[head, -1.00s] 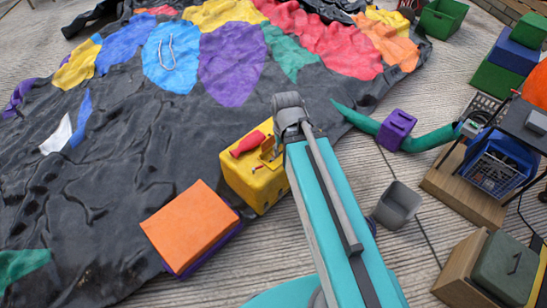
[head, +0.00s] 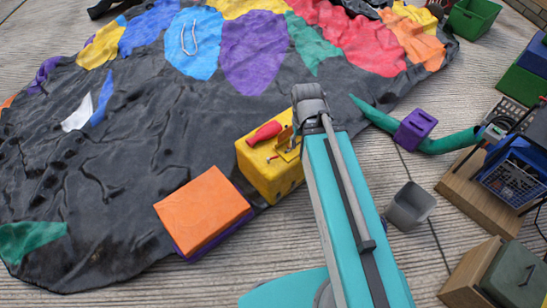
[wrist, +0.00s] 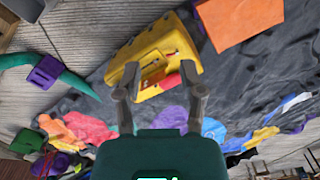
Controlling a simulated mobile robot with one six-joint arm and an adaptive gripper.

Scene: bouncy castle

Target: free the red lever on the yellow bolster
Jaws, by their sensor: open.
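The yellow bolster (head: 262,180) lies at the right edge of the black deflated castle sheet (head: 130,165). The red lever (head: 264,133) sits on its top face in the head view, beside smaller brownish parts partly hidden by my arm. In the wrist view the bolster (wrist: 127,58) is ahead of my gripper (wrist: 160,74), with a recess and small red parts (wrist: 170,51) in its face. My gripper is open. Its two fingers show in front of the bolster with nothing between them; I cannot tell whether they touch it.
An orange cushion (head: 200,207) with a purple underside lies left of the bolster. A purple block (head: 415,128) sits on a green tube (head: 450,143) to the right. A grey bucket (head: 411,206) stands nearby on the ribbed floor. Crates and boxes crowd the right edge.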

